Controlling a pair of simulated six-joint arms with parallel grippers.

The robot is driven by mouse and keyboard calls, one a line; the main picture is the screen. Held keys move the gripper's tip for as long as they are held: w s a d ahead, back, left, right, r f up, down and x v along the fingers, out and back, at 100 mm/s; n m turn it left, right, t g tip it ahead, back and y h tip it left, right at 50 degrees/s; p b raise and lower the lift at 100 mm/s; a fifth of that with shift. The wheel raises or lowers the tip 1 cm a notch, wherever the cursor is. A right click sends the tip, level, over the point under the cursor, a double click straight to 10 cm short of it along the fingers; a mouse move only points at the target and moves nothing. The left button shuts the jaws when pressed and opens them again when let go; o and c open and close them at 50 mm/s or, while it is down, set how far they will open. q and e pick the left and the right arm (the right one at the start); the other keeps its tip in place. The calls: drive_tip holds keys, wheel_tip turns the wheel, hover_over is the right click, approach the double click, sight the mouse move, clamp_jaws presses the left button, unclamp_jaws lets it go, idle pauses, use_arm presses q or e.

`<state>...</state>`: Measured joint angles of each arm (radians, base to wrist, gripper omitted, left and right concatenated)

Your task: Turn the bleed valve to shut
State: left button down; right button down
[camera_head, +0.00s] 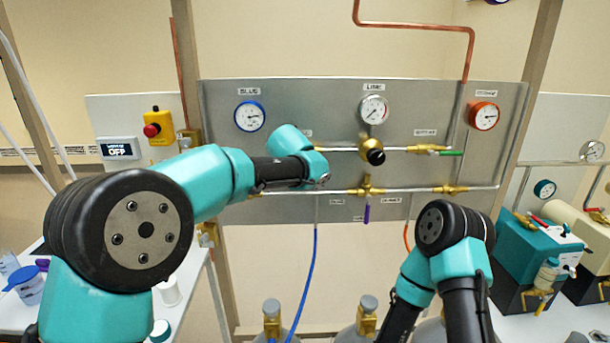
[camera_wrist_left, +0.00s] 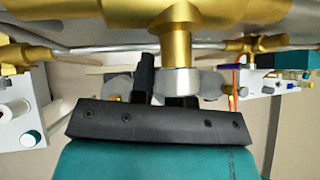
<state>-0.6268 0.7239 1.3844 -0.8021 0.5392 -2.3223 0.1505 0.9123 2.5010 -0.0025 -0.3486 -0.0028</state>
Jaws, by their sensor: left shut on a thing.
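In the left wrist view a large brass valve body (camera_wrist_left: 176,45) with a silver collar is close in front of my left gripper (camera_wrist_left: 163,88). The gripper's dark fingers reach up to this valve, shut on its handle, which is mostly hidden. In the head view my left wrist covers this spot on the grey panel (camera_head: 230,160), so valve and fingers are hidden there.
Right of my left wrist are a black-knobbed brass regulator (camera_head: 372,152), a green-handled valve (camera_head: 448,153) and a purple-handled valve (camera_head: 367,213). Gauges line the panel's top. A blue hose (camera_head: 308,270) hangs below.

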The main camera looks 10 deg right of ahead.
use_arm(q)
drive_tip(key=shift+a+y, duration=0.3)
drive_tip(key=shift+y, duration=0.2)
drive_tip(key=c, duration=1.1)
unclamp_jaws()
drive_tip(key=v, duration=1.7)
drive_tip(key=shift+s, duration=0.2)
